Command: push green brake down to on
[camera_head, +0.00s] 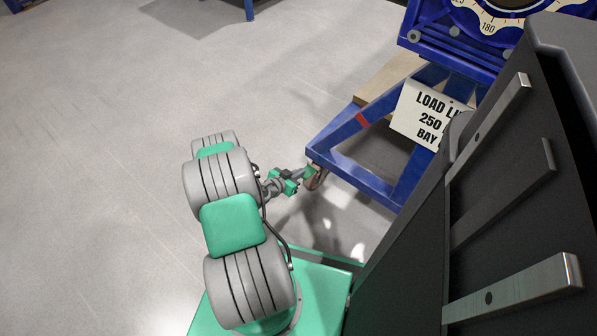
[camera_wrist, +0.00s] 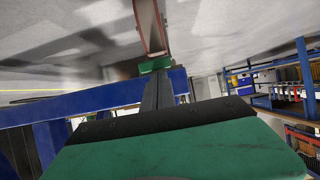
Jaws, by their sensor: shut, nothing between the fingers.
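The green brake (camera_wrist: 155,65) is a small green piece beside the caster wheel (camera_wrist: 150,26) in the wrist view. The brown-rimmed caster wheel also shows in the head view (camera_head: 316,180), under the near corner of the blue frame. My gripper (camera_wrist: 157,78) is shut and empty, its dark fingers pointing at the brake. The fingertips overlap the brake's edge in the picture; I cannot tell whether they touch it. In the head view my gripper (camera_head: 301,174) is low, just left of the caster. The brake's tilt is hard to tell.
The blue frame (camera_head: 345,130) carries a white load-limit sign (camera_head: 425,112) and a blue rotary jig with a dial (camera_head: 490,22). A blue beam (camera_wrist: 95,101) crosses close beside my fingers in the wrist view. Shelving (camera_wrist: 270,80) stands farther off. The floor (camera_head: 90,150) at left is clear.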

